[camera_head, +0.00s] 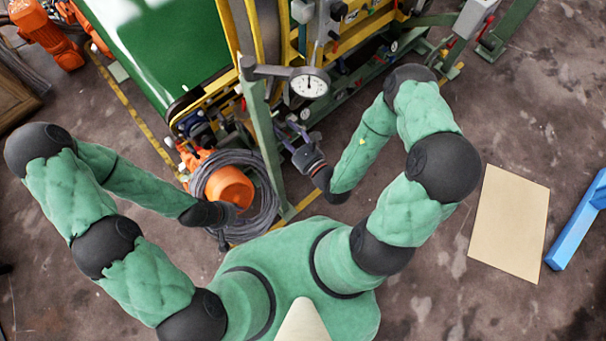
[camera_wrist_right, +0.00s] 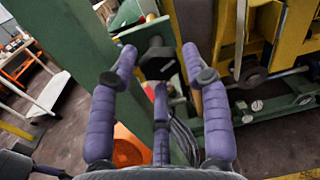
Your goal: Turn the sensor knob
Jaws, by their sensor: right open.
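A dark knob (camera_wrist_right: 157,60) sits on the side of a green post (camera_wrist_right: 78,50) in the right wrist view; I take it to be the sensor knob. My right gripper (camera_wrist_right: 160,66) is open, with its purple fingers spread to either side of the knob. I cannot tell whether any finger touches it. In the head view my right gripper (camera_head: 291,133) is beside the green post, below a round white dial gauge (camera_head: 309,84). The knob cannot be made out there.
The coiled grey cable (camera_head: 266,199) surrounds an orange drum (camera_head: 228,187) at the post's foot. A yellow and green machine frame (camera_head: 370,28) stands behind. A cream board (camera_head: 510,222) and a blue beam (camera_head: 577,222) lie on the floor at the right.

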